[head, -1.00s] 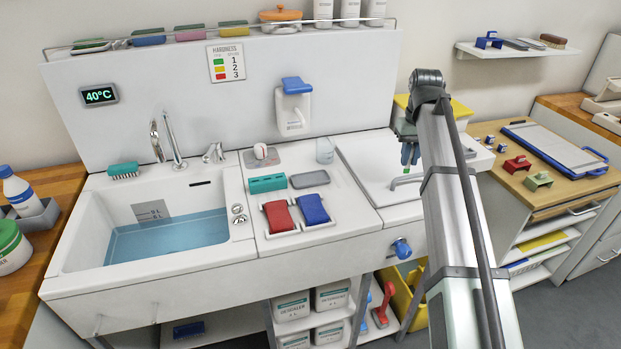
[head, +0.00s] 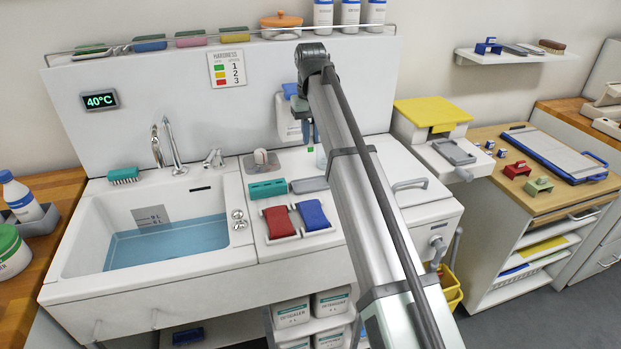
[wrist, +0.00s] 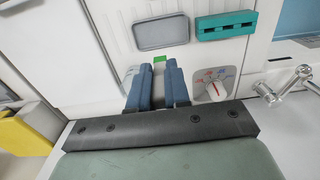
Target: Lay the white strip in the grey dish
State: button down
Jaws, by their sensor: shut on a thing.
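My gripper (head: 309,136) hangs above the back of the counter, in front of the soap dispenser. In the wrist view its two blue-grey fingers (wrist: 157,88) are shut on the white strip (wrist: 159,60). The strip's green end sticks out past the fingertips; most of its white length is hidden between them. The green end also shows in the head view, just below the fingertips. The grey dish (head: 310,185), shallow and rounded, lies on the counter apart from the strip. In the wrist view the dish (wrist: 160,33) shows whole and looks empty.
A teal block with slots (head: 267,189) lies left of the dish. Red (head: 280,221) and blue (head: 314,214) pads lie in front of it. A dial (wrist: 215,86) stands on a grey plate behind. A clear beaker (head: 321,158) stands close to my gripper. The sink (head: 84,243) is left.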

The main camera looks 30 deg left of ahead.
notch_tip(320, 180, down, 10)
jog(key=shift+r, duration=0.1)
dwell(0.4)
jog(key=shift+f, duration=0.6)
jog(key=c, duration=1.1)
grip_release()
notch_tip(320, 180, up, 13)
jog(key=shift+r, duration=0.15)
